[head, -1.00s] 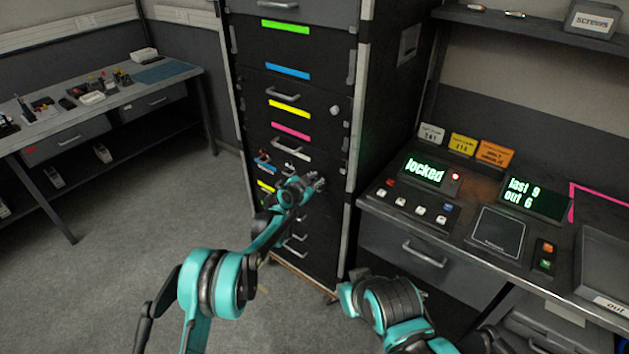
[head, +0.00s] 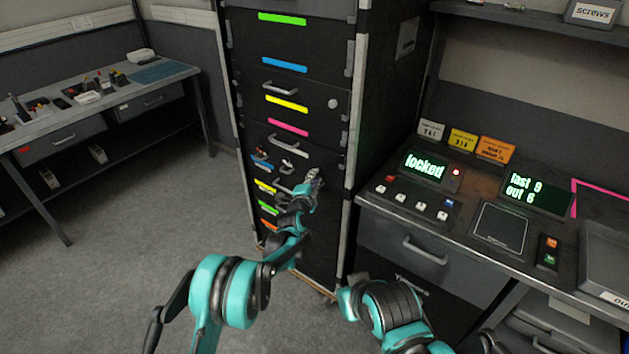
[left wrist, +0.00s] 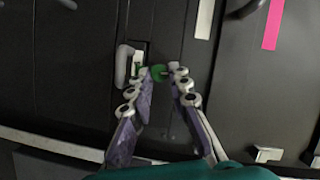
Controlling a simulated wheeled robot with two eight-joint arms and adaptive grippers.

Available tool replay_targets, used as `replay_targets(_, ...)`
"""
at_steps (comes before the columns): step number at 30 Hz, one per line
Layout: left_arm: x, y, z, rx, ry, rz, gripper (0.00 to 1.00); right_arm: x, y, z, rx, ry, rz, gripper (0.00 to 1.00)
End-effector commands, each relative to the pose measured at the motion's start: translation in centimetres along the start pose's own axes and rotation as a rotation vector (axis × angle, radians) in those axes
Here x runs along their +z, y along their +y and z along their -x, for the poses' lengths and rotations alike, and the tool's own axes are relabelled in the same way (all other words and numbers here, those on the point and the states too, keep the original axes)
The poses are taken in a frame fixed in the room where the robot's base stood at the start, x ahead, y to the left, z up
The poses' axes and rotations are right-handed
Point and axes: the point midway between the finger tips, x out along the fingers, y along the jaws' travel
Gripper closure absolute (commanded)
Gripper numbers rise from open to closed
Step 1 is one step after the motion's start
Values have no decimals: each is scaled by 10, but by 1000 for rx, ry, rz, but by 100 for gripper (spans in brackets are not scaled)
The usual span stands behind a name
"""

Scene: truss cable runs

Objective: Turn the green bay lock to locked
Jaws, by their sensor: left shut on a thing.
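Which way the lock is turned cannot be told. My right arm (head: 385,308) shows low in the head view, but its gripper does not.
A display (head: 425,167) on the right desk reads "locked", with a red light beside it. Cabinet handles (head: 288,143) stick out near my left gripper. A side bench (head: 95,110) stands at the left. The floor between is clear.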

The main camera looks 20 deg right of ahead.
Motion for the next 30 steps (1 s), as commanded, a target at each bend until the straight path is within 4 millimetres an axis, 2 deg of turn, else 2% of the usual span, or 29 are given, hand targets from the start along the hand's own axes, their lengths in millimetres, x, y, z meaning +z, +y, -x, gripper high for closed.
replay_targets(9,0,2,0,-29,1,-75,100,3,0,-4,0,0,0,100)
replay_targets(22,0,2,0,-32,1,-83,100,3,0,-4,0,0,0,100)
replay_targets(23,0,2,0,-32,1,-83,79,3,0,-4,0,0,0,100)
replay_targets(25,0,2,0,-32,1,-83,61,3,0,-4,0,0,0,100)
replay_targets(30,0,2,0,-33,1,-83,61,3,0,-4,0,0,0,100)
